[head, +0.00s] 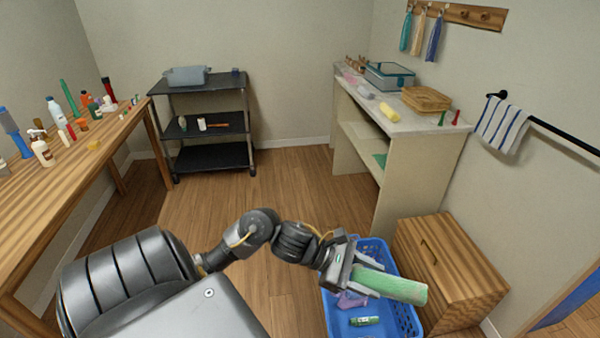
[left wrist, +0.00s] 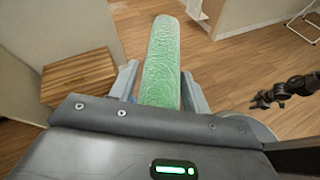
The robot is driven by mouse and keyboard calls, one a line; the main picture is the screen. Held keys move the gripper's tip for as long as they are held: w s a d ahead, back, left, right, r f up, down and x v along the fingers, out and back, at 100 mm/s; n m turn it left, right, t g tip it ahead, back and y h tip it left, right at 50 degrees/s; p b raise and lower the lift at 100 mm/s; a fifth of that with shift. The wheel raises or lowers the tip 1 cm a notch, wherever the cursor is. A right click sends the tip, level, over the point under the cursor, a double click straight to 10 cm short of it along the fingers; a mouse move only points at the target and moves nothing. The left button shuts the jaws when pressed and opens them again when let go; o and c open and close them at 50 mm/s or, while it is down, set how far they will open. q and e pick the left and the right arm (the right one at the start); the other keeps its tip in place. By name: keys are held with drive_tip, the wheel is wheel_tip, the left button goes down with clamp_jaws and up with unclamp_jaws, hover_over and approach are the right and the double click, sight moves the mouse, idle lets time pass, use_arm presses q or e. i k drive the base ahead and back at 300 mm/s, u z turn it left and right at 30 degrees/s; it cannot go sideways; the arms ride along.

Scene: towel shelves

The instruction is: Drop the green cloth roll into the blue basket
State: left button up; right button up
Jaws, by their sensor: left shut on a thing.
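The green cloth roll (head: 392,286) is held in my left gripper (head: 352,272), whose fingers are shut on one end of it. The roll sticks out to the right of the fingers and lies across the view above the blue basket (head: 400,318). In the left wrist view the green cloth roll (left wrist: 162,62) stands out between the two fingers of my left gripper (left wrist: 160,95). The blue basket stands on the floor, partly hidden by the roll and gripper. Inside it show a purple cloth (head: 350,299) and a small green item (head: 364,321).
A wooden cabinet (head: 455,275) stands right beside the basket. Behind it is a pale shelf counter (head: 425,135) with a wicker basket (head: 426,99). A black cart (head: 208,125) stands at the back, a wooden table (head: 85,160) on the left. The middle floor is clear.

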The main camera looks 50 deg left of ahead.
sight(360, 314)
drive_tip(key=u, duration=0.35)
drive_tip(key=i, duration=1)
